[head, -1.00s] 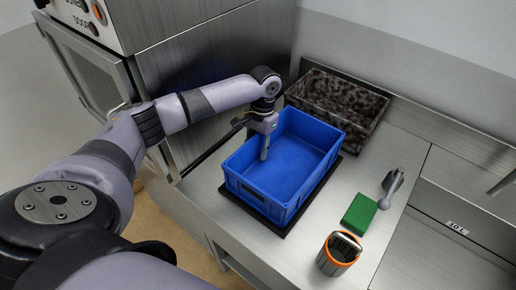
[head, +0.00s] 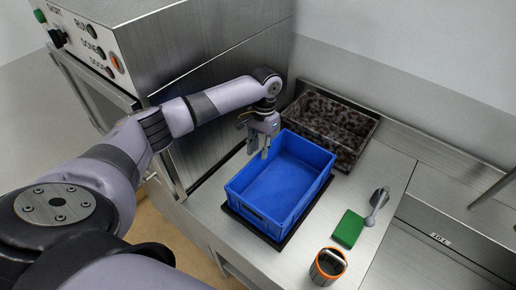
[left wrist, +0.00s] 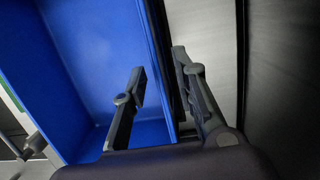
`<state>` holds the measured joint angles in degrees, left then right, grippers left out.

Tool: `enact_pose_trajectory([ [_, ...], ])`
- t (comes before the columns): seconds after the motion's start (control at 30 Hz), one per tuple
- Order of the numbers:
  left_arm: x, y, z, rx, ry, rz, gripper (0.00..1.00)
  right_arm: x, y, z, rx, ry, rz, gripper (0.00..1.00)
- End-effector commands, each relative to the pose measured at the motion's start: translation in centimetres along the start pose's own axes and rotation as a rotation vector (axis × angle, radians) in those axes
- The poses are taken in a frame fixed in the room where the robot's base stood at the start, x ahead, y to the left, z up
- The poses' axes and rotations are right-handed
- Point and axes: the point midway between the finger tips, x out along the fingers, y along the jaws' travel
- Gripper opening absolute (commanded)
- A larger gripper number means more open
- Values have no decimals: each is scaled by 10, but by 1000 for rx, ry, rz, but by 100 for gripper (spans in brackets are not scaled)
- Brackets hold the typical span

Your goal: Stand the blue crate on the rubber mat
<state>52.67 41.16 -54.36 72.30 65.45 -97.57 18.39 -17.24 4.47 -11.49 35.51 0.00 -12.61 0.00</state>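The blue crate (head: 283,180) stands upright on the counter, on the black rubber mat (head: 250,226). In the left wrist view, the crate (left wrist: 95,60) fills the left side. One finger of my gripper (left wrist: 160,80) is over the crate's inside, the other beyond its wall, with gaps visible. The crate looks empty. My right gripper is not in view.
A dark speckled tray (head: 333,122) lies behind the crate. A green block (head: 348,228), a grey handled tool (head: 377,205) and an orange-rimmed cup (head: 328,265) stand to the right. A steel machine (head: 200,70) rises on the left.

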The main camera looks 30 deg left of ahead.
Motion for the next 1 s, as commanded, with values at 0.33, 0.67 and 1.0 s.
enact_pose_trajectory([
  [0.33,-31,0,0,1,-1,0,26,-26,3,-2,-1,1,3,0],
  [0.67,-31,0,0,1,-1,0,26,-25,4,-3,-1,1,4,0],
  [1.0,-31,0,0,1,-1,0,26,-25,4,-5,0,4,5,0],
])
